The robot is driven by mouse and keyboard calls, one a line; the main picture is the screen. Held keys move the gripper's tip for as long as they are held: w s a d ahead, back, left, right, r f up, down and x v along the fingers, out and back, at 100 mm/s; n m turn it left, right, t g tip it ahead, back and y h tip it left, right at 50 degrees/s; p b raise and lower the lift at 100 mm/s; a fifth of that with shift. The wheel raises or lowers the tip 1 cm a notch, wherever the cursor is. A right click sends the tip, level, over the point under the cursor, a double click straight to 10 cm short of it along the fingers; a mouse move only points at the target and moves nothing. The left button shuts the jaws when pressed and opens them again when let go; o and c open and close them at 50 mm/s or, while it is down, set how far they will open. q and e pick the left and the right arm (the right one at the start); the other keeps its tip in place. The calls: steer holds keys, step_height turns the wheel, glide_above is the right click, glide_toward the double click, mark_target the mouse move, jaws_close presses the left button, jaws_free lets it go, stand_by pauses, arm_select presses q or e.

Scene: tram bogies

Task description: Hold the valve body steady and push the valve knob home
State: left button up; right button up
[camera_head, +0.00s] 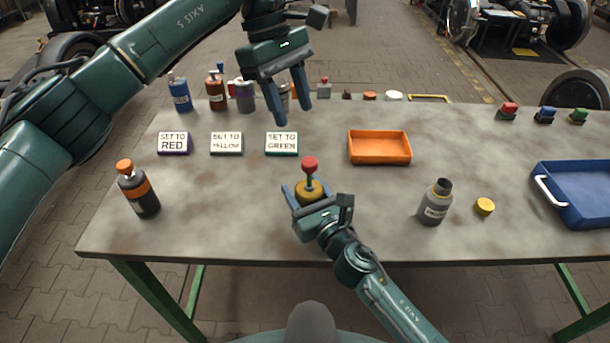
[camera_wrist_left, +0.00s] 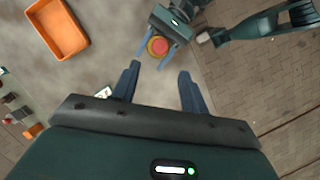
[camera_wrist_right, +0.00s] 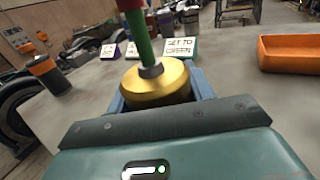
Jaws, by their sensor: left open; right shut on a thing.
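The valve body (camera_head: 309,192) is a round brass-yellow piece standing on the table, also large in the right wrist view (camera_wrist_right: 156,84). The valve knob (camera_head: 310,163) is red and sits on top of a green stem that rises from the body. In the left wrist view the red knob (camera_wrist_left: 158,46) shows from above. My right gripper (camera_head: 304,190) is shut on the valve body, one finger on each side. My left gripper (camera_head: 290,108) is open and empty, raised above the table behind the valve; its fingers (camera_wrist_left: 157,82) show apart in its own wrist view.
An orange tray (camera_head: 380,161) lies right of the valve. Three signs, including the green one (camera_head: 282,152), stand behind it. A grey bottle (camera_head: 434,202), yellow cap (camera_head: 484,207) and blue tray (camera_head: 545,190) are at right, a dark bottle (camera_head: 142,197) at left. Several bottles line the back.

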mark_target(310, 161)
arm_select(q)
steer(key=shift+o, duration=0.7)
steer(key=d+m, duration=0.1)
steer(key=s+r+m+t+y, duration=0.1)
steer(key=m, duration=0.1)
steer(key=d+r+m+y, duration=0.1)
steer(key=m, duration=0.1)
steer(key=shift+s+d+r, duration=0.1)
steer(key=shift+s+d, duration=0.2)
steer(key=shift+s, duration=0.1)
steer(key=f, duration=0.3)
steer(key=f+m, duration=0.1)
steer(key=f, duration=0.3)
steer(key=f+m+t+y, duration=0.1)
steer(key=f, duration=0.3)
steer(key=shift+s+d+f, duration=0.25)
steer(key=shift+s+d, duration=0.05)
steer(key=c, duration=1)
steer(key=shift+c, duration=0.2)
